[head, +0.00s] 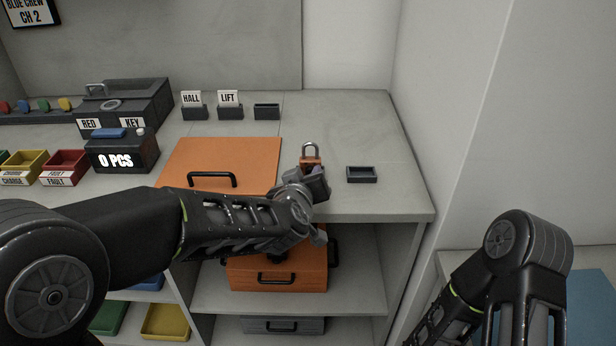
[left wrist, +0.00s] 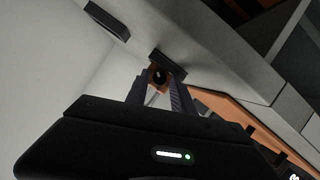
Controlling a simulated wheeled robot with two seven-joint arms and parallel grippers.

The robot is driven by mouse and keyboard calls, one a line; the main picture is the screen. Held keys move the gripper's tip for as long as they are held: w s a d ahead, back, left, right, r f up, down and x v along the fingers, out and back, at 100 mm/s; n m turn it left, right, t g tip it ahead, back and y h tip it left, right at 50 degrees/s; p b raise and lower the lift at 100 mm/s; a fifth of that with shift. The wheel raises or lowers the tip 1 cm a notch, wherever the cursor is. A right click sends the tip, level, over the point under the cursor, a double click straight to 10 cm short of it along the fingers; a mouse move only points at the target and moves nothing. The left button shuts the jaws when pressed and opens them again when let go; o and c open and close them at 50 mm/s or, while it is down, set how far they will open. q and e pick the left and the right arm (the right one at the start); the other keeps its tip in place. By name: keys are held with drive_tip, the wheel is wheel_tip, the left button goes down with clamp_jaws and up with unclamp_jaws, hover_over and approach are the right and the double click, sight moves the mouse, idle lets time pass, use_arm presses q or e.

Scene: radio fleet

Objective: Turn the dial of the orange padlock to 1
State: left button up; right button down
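The orange padlock (head: 312,162) stands near the front edge of the grey worktop, its silver shackle upward. My left gripper (head: 318,182) is right in front of it and hides its lower part. In the left wrist view the padlock (left wrist: 157,77) shows between and just beyond the two fingertips (left wrist: 156,86), with a dark round dial facing me. The fingers are apart, with a gap between them. I cannot tell whether either touches the dial, and the dial's numbers are too small to read. My right gripper is out of view; only part of that arm shows at lower right.
A small dark tray (head: 361,174) lies right of the padlock. An orange panel with a black handle (head: 222,160) lies left. Holders labelled HALL (head: 193,106) and LIFT (head: 229,106) stand behind. An orange drawer case (head: 290,276) sits on the shelf below.

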use_arm(q)
drive_tip(key=shift+o, duration=1.1)
drive_tip(key=p+v, duration=0.1)
drive_tip(key=v, duration=0.6)
drive_tip(key=shift+s, duration=0.4)
drive_tip(key=shift+a, duration=0.1)
